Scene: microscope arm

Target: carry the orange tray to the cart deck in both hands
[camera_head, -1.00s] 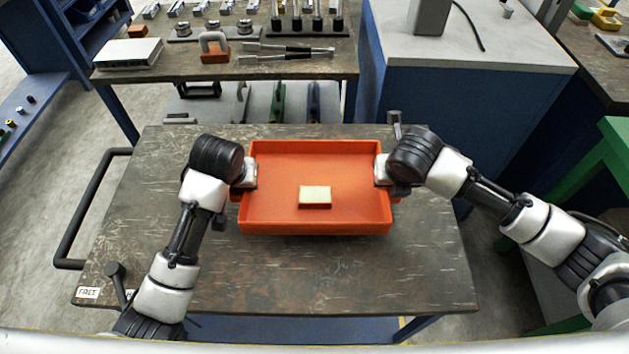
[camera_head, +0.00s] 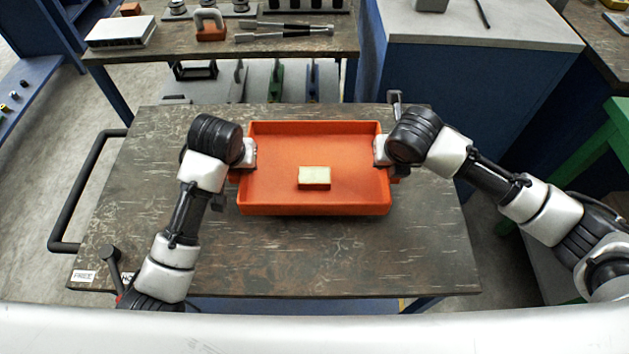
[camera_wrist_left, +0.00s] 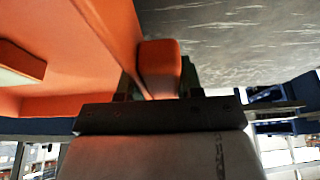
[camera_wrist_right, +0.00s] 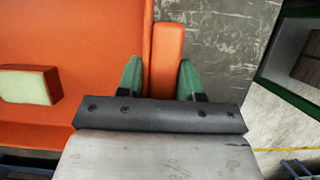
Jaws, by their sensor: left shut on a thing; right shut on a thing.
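The orange tray (camera_head: 315,206) is over the cart deck (camera_head: 300,252), level as far as I can see, with a small cream-topped block (camera_head: 314,177) inside it. My left gripper (camera_head: 246,153) is shut on the tray's left side; the left wrist view shows the orange handle (camera_wrist_left: 158,62) between its fingers. My right gripper (camera_head: 383,151) is shut on the right side; its green fingers hold the handle (camera_wrist_right: 167,62) in the right wrist view. I cannot tell whether the tray's underside touches the deck.
The cart has a black push handle (camera_head: 72,195) on the left and a small lever (camera_head: 110,256) near a label at its front left corner. A workbench (camera_head: 220,62) with tools stands behind. A blue cabinet (camera_head: 470,95) stands at the back right. The deck in front of the tray is clear.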

